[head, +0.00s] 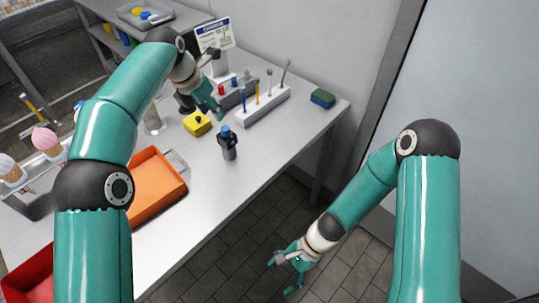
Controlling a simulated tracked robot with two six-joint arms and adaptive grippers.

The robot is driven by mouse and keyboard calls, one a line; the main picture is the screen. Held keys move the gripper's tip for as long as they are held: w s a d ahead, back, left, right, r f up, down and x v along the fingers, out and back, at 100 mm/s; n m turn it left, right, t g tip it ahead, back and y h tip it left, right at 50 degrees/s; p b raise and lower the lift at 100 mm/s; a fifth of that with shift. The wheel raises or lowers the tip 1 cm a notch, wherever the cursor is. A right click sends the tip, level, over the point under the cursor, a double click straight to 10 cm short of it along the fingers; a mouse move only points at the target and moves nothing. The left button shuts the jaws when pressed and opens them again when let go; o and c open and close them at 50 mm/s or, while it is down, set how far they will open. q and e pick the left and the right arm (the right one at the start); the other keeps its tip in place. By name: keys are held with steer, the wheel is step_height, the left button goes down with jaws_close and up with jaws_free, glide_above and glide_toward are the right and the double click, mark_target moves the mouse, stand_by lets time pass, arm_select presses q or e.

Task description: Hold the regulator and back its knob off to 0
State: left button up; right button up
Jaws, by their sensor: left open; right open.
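The regulator (229,149) appears to be the dark upright piece with a blue knob (225,131) on top, standing on the grey table. Its scale and pointer are too small to read. My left gripper (210,105) is open above the table, behind and a little left of the regulator and apart from it. My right gripper (283,275) is open and empty, low at the bottom centre over the floor, clear of the table.
A yellow box (197,123) with a black top sits left of the regulator. A grey rack (264,106) with upright tools stands behind. An orange tray (157,188) lies front left, a blue-green sponge (323,98) at the right edge. The table right of the regulator is clear.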

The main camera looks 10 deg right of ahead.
steer(key=w+a+r+m+t+y, duration=0.25)
steer(key=w+r+m, duration=0.2)
steer(key=w, duration=0.35)
steer(key=m+t, duration=0.8)
steer(key=t, duration=0.1)
glide_toward(234, 150)
steer(key=s+d, duration=0.2)
steer(key=d, duration=0.1)
steer(key=shift+s+r+y, duration=0.15)
steer(key=shift+r+y, duration=0.2)
steer(key=shift+r, duration=0.2)
steer(key=x, duration=1.6)
steer(key=shift+w+a, duration=0.15)
steer(key=shift+w, duration=0.05)
